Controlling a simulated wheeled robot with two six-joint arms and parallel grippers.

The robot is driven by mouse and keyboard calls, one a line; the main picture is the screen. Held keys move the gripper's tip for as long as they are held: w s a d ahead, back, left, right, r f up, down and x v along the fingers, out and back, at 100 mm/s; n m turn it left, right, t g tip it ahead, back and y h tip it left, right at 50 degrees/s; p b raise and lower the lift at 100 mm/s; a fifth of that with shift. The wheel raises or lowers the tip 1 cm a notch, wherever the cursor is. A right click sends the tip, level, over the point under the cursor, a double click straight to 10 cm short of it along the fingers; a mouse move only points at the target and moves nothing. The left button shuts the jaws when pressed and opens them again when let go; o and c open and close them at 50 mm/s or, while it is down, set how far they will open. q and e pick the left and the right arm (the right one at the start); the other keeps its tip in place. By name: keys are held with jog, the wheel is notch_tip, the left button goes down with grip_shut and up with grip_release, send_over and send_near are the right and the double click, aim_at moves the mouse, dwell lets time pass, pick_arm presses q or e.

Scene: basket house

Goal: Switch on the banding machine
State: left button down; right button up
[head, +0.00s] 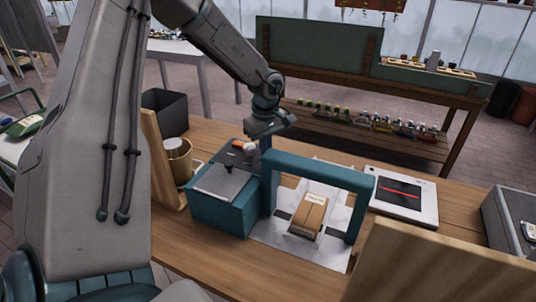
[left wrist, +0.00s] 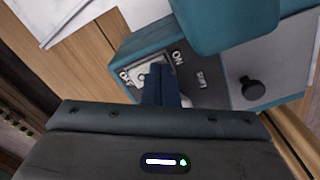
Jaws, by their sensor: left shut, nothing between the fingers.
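The banding machine is a teal box (head: 219,218) with a teal arch (head: 318,169) on the wooden table; it also shows in the left wrist view (left wrist: 225,20). A brown carton (head: 309,216) sits under the arch. My left gripper (head: 265,143) is shut and empty, over the back of the machine's control panel. In the left wrist view its fingers (left wrist: 158,72) are at the pale switch plate (left wrist: 141,74) between the OFF and ON labels, covering part of it. I cannot tell whether they touch or how the switch is set. A black knob (left wrist: 253,89) is beside it. My right gripper is not in view.
A flat white device with a red line (head: 402,194) lies right of the arch. A brown cup (head: 178,158) and a dark bin (head: 166,112) stand left of the machine. A wooden board (head: 440,268) rises at the front right, near a grey box (head: 512,222).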

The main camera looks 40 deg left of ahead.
pick_arm(q)
jog(key=shift+s+f, duration=0.1)
jog(key=shift+f, duration=0.05)
jog(key=shift+r, duration=0.85)
jog(key=shift+r+p, duration=0.8)
jog(key=shift+r, duration=1.9)
